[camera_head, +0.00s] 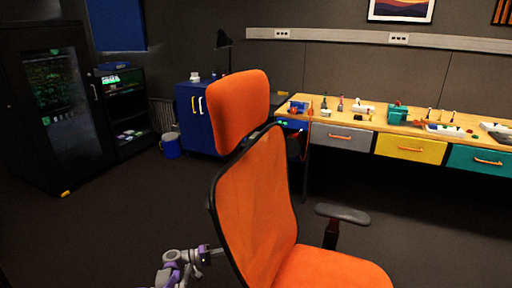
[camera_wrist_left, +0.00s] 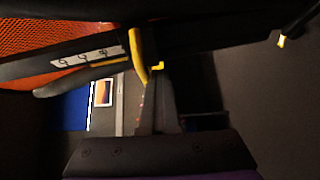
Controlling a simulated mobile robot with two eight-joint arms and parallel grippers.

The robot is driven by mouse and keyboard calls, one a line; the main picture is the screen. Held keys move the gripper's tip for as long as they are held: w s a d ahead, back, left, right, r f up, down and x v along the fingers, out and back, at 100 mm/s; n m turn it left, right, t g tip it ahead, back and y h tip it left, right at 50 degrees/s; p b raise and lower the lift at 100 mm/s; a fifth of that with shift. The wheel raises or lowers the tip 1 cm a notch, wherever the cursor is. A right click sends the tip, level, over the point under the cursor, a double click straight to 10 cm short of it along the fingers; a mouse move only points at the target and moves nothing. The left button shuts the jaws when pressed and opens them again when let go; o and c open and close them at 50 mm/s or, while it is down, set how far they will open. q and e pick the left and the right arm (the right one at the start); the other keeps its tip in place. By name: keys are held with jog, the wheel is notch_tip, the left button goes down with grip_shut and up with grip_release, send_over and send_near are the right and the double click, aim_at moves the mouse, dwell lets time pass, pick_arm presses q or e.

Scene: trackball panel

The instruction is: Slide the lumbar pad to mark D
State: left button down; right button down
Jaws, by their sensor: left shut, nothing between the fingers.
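An orange mesh office chair (camera_head: 255,190) stands in the middle of the head view with its back side toward my left arm. My left gripper (camera_head: 207,254) is beside the lower left edge of the backrest, shut and empty. In the left wrist view its dark fingers (camera_wrist_left: 157,100) are together, close to a yellow curved piece (camera_wrist_left: 138,55) on the chair. A white strip with dark marks (camera_wrist_left: 88,57) lies left of that piece; its letters are too small to read. A dark curved part (camera_wrist_left: 80,81) below the strip may be the lumbar pad. Contact cannot be told.
An armrest (camera_head: 342,213) sticks out right of the backrest. A workbench (camera_head: 360,124) with coloured drawers stands behind. The floor (camera_head: 110,220) left of the chair is clear.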

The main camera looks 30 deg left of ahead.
pick_arm(q)
jog(key=shift+d+r+p, duration=0.1)
jog(key=shift+r+p, duration=0.5)
jog(key=shift+r, duration=0.95)
jog(key=shift+f, duration=0.1)
notch_tip(320, 180, down, 3)
jog(key=shift+b, duration=1.15)
jog(key=s+a+b, duration=0.1)
jog(key=a+b, duration=0.2)
jog(key=a, duration=0.6)
jog(key=shift+b, duration=0.4)
